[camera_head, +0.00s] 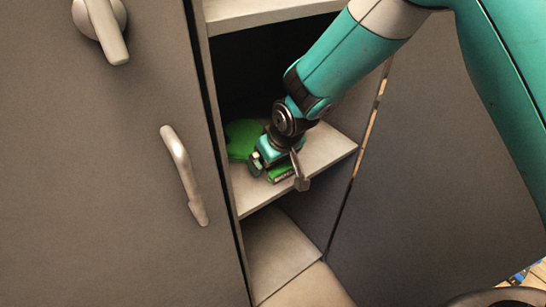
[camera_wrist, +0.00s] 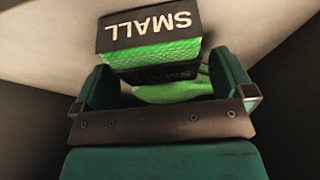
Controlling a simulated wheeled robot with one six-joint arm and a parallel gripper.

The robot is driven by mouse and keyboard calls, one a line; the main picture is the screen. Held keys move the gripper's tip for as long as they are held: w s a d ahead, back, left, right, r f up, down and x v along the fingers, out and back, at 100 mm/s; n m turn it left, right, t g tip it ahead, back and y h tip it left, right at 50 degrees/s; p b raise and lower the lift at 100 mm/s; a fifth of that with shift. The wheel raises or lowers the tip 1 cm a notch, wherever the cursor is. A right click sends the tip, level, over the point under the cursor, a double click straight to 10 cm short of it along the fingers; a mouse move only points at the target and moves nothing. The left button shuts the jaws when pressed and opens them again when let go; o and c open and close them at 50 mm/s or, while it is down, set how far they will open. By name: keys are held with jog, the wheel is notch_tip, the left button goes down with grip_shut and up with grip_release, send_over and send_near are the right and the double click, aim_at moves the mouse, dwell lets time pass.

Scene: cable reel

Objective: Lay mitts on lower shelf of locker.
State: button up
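The bright green mitts (camera_head: 243,139) lie on a light shelf (camera_head: 325,150) inside the open locker, below a higher shelf board (camera_head: 262,12). Their dark cuff band, lettered SMALL, shows in the wrist view (camera_wrist: 150,32), with green fabric (camera_wrist: 160,54) next to it. My gripper (camera_head: 279,172) is low over the front part of this shelf, at the cuff end of the mitts. Its two fingers stand wide apart in the wrist view (camera_wrist: 162,82), with the cuff between or just beyond them. I cannot tell whether they touch it. My gripper hides part of the mitts.
Grey locker doors stand left (camera_head: 110,170) and right (camera_head: 440,180) of the opening; the left one has a handle (camera_head: 184,175). The compartment below (camera_head: 275,250) looks empty in its visible part. The shelf's front right corner is bare.

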jog(key=w+v, duration=0.1)
jog(key=v, duration=1.1)
jog(key=s+d+r+g, duration=0.1)
jog(key=s+d+r, duration=0.2)
jog(key=s, duration=0.4)
jog(key=s+d+r+g+y, duration=0.1)
jog(key=s+d+r, duration=0.3)
jog(key=s, duration=0.4)
jog(key=s+d+r+g, duration=0.1)
jog(key=s+d+r, duration=0.2)
jog(key=s, duration=0.4)
jog(key=shift+s+d+r+g+y+p, duration=0.3)
jog(key=shift+s+d+r+g+p, duration=0.05)
jog(key=shift+s+g+p, duration=0.1)
